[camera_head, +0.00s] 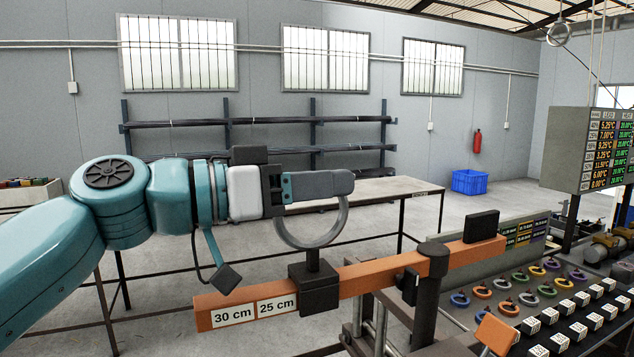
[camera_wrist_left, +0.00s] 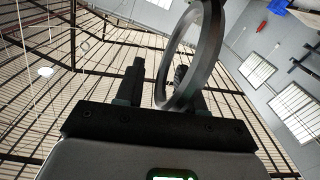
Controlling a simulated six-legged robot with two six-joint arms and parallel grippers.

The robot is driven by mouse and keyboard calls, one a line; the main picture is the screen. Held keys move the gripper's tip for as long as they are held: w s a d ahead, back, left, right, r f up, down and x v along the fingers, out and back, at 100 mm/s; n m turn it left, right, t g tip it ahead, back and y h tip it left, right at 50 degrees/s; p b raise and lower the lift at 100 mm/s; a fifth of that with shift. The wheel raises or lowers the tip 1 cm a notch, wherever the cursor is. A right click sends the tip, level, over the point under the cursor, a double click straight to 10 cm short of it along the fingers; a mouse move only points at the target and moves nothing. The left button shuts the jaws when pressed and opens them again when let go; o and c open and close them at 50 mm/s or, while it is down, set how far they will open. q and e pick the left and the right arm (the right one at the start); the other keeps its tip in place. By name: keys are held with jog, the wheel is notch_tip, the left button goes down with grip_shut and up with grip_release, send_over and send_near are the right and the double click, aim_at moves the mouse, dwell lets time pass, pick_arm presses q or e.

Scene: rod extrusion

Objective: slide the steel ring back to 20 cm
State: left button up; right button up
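The steel ring (camera_head: 312,240) stands upright on a short post over a black slider block (camera_head: 316,292). The block sits on the orange bar (camera_head: 375,272), just right of the "25 cm" label (camera_head: 278,306); the "30 cm" label (camera_head: 234,315) is further left. No 20 cm label shows. My left gripper (camera_head: 320,187) is at the ring's upper part, and its near finger hides the ring's top. In the left wrist view, the ring (camera_wrist_left: 205,50) lies between the fingers (camera_wrist_left: 165,88), with a gap beside the left finger. The right gripper is not in view.
The bar rests on a dark pivot (camera_head: 434,262) and carries a black block (camera_head: 482,226) at its right end. A long table (camera_head: 395,194) stands behind.

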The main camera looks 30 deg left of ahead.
pick_arm(q)
jog(key=shift+s+a, duration=0.2)
jog(key=shift+a, duration=0.2)
jog(key=shift+s, duration=0.1)
jog(key=b+v, duration=0.5)
jog(key=v, duration=1)
jog(key=shift+s+b, duration=0.25)
jog(key=shift+b, duration=0.05)
jog(key=shift+a, duration=0.1)
